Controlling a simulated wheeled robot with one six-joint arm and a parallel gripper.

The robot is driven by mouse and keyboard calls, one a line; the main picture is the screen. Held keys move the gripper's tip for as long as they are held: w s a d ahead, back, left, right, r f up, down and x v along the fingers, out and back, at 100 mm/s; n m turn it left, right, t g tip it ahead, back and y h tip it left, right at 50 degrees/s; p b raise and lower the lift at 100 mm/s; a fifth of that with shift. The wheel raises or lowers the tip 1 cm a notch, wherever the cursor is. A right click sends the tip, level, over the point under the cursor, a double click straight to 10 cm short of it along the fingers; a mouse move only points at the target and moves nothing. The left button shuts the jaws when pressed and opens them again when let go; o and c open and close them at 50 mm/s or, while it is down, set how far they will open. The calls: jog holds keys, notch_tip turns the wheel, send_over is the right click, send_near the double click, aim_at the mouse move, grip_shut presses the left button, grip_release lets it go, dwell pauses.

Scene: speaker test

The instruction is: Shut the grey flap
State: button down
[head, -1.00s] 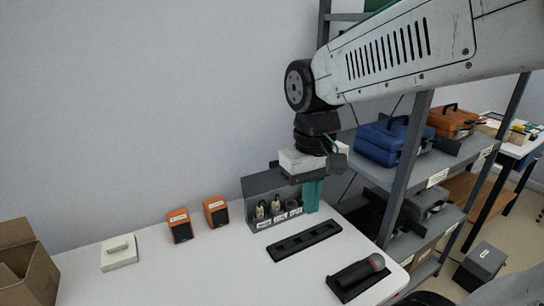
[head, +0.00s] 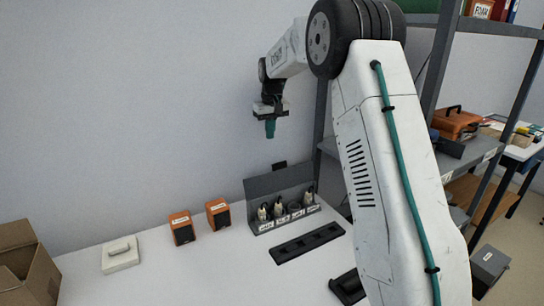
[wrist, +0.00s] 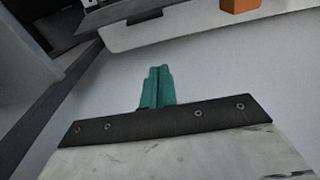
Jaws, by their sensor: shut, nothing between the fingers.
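The grey flap (head: 279,181) stands open and upright along the back of a grey box (head: 290,221) on the white table. The box's compartments hold several small pale-topped items with labels in front. A small dark tab (head: 280,165) shows just above the flap's top edge. My gripper (head: 270,134) has teal fingers and is shut and empty. It hangs in the air above the flap, apart from it. In the wrist view the shut fingers (wrist: 158,72) show with pale wall or table surface beyond. I cannot clearly make out the flap there.
Two orange speakers (head: 181,228) (head: 217,213) stand left of the box. A dark slotted tray (head: 307,243) lies in front of it. A white block (head: 121,254) and a cardboard box (head: 28,265) are farther left. Grey shelving (head: 436,100) stands at the right, partly behind my arm.

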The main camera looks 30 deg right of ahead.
aim_at(281, 176)
notch_tip(281, 176, down, 9)
jog(key=s, duration=0.3)
jog(key=shift+d+r, duration=0.15)
jog(key=shift+r, duration=0.05)
dwell(0.3)
jog(key=shift+s+d+r+t, duration=0.1)
jog(key=shift+s+d+t, duration=0.05)
jog(key=shift+s+t, duration=0.25)
